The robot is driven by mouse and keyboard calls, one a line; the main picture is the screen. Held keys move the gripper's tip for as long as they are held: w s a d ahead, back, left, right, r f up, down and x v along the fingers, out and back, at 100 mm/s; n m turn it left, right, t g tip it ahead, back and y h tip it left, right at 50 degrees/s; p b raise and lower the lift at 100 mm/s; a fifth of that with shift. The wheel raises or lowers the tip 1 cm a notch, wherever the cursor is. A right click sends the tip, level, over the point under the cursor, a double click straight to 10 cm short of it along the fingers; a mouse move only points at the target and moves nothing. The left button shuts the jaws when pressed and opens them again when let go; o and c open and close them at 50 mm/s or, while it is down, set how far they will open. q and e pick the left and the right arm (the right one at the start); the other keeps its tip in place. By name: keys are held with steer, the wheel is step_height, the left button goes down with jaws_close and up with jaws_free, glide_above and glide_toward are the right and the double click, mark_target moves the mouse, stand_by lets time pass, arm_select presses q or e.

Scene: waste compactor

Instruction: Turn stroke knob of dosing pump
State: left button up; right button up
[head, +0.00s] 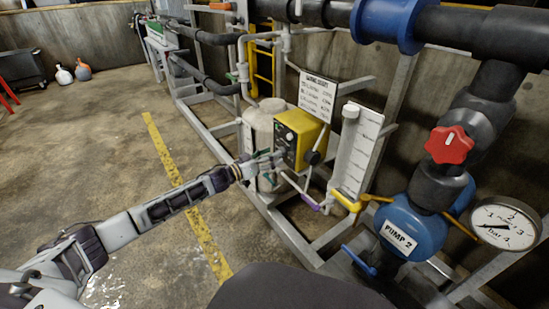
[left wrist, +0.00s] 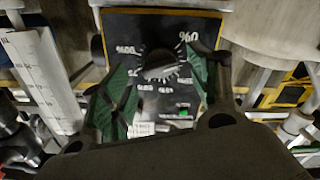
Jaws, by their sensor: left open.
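The dosing pump is a yellow box (head: 303,138) with a black front panel, mounted on the frame beside a white tank (head: 265,122). In the left wrist view its black panel (left wrist: 122,25) fills the upper middle. The dark round stroke knob (left wrist: 160,64) sits on it with a ring of percent marks. My left gripper (head: 277,158) is at the pump's front. In the left wrist view its green-padded fingers (left wrist: 162,84) are open, one on each side of the knob. I cannot tell whether they touch it. My right gripper is not in view.
A clear graduated cylinder (head: 357,150) and a white label sign (head: 318,95) stand close to the pump. To the right are the blue PUMP 2 (head: 413,225), a red valve knob (head: 449,145) and a pressure gauge (head: 504,224). The floor at left is open.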

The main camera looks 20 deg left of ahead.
arm_select(q)
steer(key=shift+x, duration=0.85)
steer(key=c, duration=1)
